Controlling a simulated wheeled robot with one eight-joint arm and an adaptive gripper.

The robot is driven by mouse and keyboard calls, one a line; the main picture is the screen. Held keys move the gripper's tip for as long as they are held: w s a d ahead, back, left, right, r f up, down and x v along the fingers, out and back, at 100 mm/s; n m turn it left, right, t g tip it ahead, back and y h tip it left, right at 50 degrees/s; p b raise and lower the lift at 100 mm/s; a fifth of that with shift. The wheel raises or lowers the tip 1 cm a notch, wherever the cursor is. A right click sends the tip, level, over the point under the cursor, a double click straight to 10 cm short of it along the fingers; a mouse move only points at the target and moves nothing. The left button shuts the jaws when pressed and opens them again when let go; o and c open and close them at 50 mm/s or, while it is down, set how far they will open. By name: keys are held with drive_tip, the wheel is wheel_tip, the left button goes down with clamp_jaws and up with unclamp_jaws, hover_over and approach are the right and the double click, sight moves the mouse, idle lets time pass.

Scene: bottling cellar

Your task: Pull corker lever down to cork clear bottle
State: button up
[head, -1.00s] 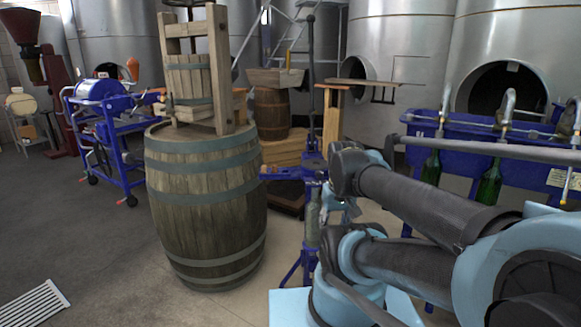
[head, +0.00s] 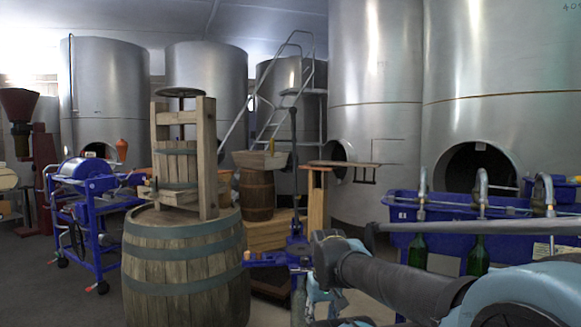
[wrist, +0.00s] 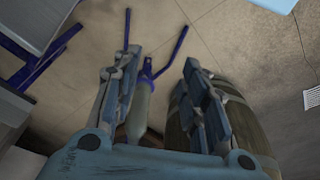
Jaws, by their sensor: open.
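The blue corker (head: 297,252) stands right of the big barrel in the head view, partly hidden behind my arm. Its dark lever (head: 294,160) points straight up. The clear bottle (head: 299,297) is upright low in the corker, its lower part cut off by the frame edge. The bottle also shows in the wrist view (wrist: 138,108), seen from above between my fingers. My gripper (wrist: 160,60) is open, its two fingers spread, and I see nothing held. In the head view the gripper is small and partly hidden beside the corker, well below the lever's top.
A large barrel (head: 185,265) carrying a wooden press (head: 188,150) stands left of the corker. A blue filler (head: 450,238) with green bottles (head: 478,257) is at right. A blue wheeled machine (head: 88,215) is at left. Steel tanks (head: 375,70) line the back.

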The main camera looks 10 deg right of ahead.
idle(0.4)
